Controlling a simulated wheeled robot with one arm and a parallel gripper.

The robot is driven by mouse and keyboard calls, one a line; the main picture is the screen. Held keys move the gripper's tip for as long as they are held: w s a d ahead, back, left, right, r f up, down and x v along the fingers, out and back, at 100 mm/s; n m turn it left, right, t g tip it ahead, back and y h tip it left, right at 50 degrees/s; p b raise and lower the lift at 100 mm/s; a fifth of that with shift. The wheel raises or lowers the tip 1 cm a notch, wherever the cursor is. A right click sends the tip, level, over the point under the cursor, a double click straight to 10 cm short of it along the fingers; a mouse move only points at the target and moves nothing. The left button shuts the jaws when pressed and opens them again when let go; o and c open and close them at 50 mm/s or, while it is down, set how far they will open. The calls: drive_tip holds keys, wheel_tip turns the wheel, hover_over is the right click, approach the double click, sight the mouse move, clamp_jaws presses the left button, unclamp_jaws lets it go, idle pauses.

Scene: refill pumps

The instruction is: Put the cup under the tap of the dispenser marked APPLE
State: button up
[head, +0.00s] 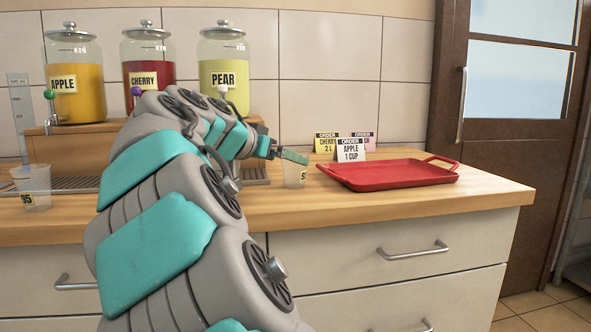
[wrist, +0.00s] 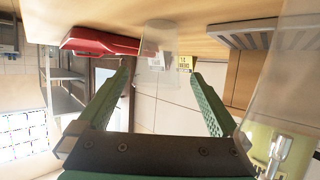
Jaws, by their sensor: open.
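The clear cup (head: 294,174) stands on the counter at the centre of the head view. It also shows in the wrist view (wrist: 158,58), beyond and between the fingertips. My gripper (head: 290,157) is at the cup's upper part in the head view. In the wrist view my gripper (wrist: 158,75) is open, with its two green fingers apart; whether they touch the cup cannot be told. The APPLE dispenser (head: 75,85) holds orange liquid at the left, with a green-knobbed tap (head: 50,97).
The CHERRY dispenser (head: 147,72) and PEAR dispenser (head: 223,68) stand right of APPLE. A tall clear measure (head: 20,115) is far left. Order cards (head: 350,149) and a red tray (head: 385,176) are right of the cup. My arm hides part of the counter.

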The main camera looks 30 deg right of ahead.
drive_tip(key=x, duration=0.4)
drive_tip(key=shift+d+p, duration=0.35)
drive_tip(key=shift+d, duration=0.05)
drive_tip(key=shift+c, duration=0.4)
drive_tip(key=shift+r, duration=0.1)
drive_tip(key=c, duration=1.2)
